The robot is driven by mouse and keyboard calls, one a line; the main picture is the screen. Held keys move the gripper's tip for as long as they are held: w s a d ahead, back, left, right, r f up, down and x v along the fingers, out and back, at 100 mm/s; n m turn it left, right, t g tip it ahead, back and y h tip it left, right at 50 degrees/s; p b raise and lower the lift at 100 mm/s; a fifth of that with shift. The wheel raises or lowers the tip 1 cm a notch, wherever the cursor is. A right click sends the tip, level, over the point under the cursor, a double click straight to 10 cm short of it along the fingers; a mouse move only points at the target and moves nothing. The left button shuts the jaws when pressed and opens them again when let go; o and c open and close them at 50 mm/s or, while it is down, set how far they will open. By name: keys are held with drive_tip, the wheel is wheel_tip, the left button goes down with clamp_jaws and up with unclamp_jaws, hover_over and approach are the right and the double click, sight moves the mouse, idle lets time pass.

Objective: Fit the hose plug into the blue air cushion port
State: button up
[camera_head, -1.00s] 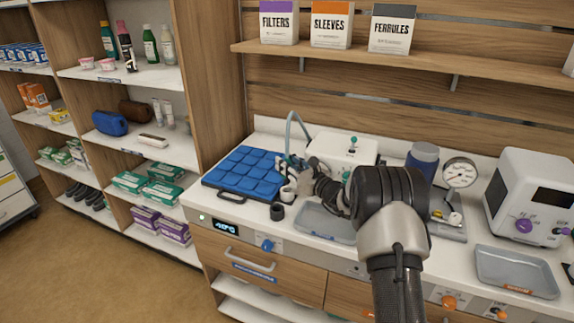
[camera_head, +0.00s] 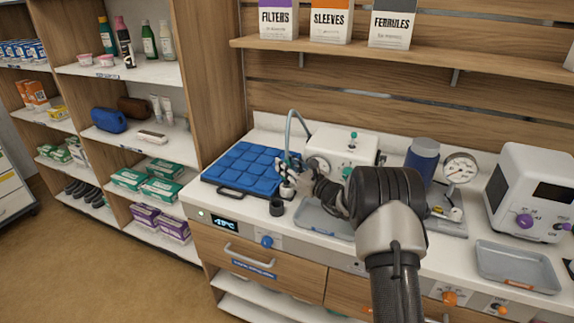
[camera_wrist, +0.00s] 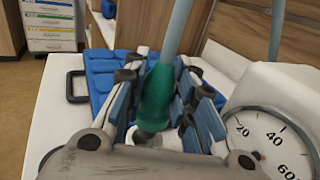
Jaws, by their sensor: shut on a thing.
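My gripper (camera_wrist: 165,90) is shut on the green hose plug (camera_wrist: 158,95), which sits between its padded fingers in the wrist view. The grey-blue hose (camera_wrist: 180,28) rises from the plug's top, and it arches above my gripper (camera_head: 286,172) in the head view (camera_head: 289,128). The blue air cushion (camera_head: 243,168) lies on the counter to the left of the gripper; part of it shows behind the fingers in the wrist view (camera_wrist: 103,75). A pale round fitting (camera_wrist: 146,135) shows below the plug. I cannot tell whether the plug is seated in a port.
A white pump box (camera_head: 345,145) with a gauge stands right behind the gripper. A dark ring-shaped cup (camera_head: 277,207) stands near the counter's front edge. A grey tray (camera_head: 318,217) lies below my arm. Another tray (camera_head: 515,268) and a white monitor (camera_head: 530,190) are at the right.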

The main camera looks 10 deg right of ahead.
drive_tip(key=shift+f, duration=1.75)
drive_tip(key=o, duration=1.1)
drive_tip(key=v, duration=1.2)
